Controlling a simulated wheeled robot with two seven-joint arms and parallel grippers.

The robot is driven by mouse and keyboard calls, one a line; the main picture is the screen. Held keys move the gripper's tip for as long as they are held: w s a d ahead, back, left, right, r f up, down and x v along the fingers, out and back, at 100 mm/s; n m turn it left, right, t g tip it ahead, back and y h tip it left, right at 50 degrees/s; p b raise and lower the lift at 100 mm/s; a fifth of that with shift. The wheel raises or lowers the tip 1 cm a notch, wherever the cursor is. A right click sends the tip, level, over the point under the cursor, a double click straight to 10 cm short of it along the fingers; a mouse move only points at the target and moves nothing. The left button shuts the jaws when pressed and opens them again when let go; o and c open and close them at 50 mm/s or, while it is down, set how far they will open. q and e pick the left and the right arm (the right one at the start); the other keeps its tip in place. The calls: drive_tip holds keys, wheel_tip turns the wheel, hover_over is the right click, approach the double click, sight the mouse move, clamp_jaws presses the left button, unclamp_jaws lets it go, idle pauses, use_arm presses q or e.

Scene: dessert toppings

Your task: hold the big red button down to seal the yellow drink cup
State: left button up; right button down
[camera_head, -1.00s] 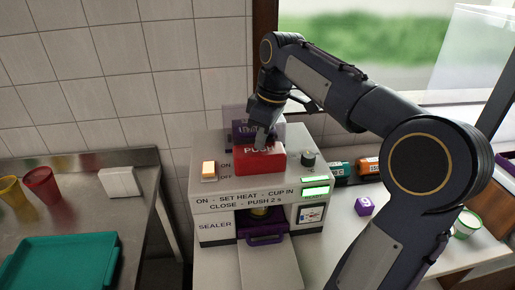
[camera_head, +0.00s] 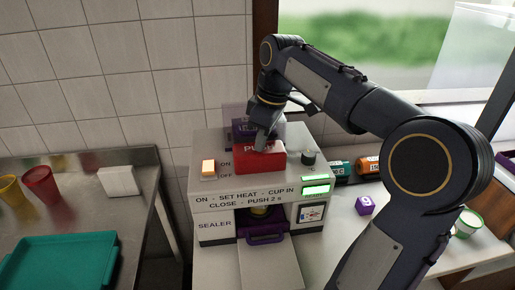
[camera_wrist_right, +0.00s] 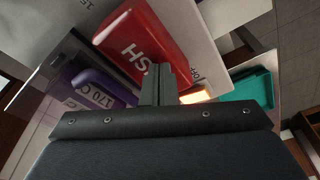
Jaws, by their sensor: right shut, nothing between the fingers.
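The big red button (camera_head: 272,160), marked PUSH, is on top of the grey sealer (camera_head: 211,190). My right gripper (camera_head: 262,143) is shut and empty, its fingertips pointing down at the button's top. They appear at or very near its surface; I cannot tell whether the button is pressed. In the right wrist view the shut fingers (camera_wrist_right: 158,75) overlap the edge of the red button (camera_wrist_right: 150,42). A small yellow part, likely the drink cup (camera_head: 259,211), shows in the sealer's bay behind the purple drawer front (camera_head: 264,239); the rest is hidden. My left gripper is out of view.
A lit orange switch (camera_head: 209,168) is left of the button and a dark knob (camera_head: 309,158) right of it. Green displays (camera_head: 316,190) glow on the sealer's right. A teal tray (camera_head: 60,262), a red cup (camera_head: 40,184) and another yellow cup (camera_head: 10,190) are at left.

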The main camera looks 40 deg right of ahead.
sight(261, 155)
drive_tip(key=shift+f+b, duration=0.85)
drive_tip(key=shift+f, duration=0.55)
drive_tip(key=shift+s, duration=0.1)
drive_tip(key=shift+a+f, duration=0.1)
drive_tip(key=shift+f, duration=0.1)
idle(1.2)
drive_tip(key=shift+s+r, duration=0.1)
drive_tip(key=shift+s, duration=0.05)
drive_tip(key=shift+s+a+r, duration=0.15)
drive_tip(key=shift+s+a, duration=0.1)
drive_tip(key=shift+s, duration=0.1)
drive_tip(key=shift+s+a+r, duration=0.3)
drive_tip(key=shift+s, duration=0.25)
drive_tip(key=shift+s+a+r, duration=0.25)
drive_tip(key=shift+s, duration=0.25)
drive_tip(key=shift+r, duration=0.15)
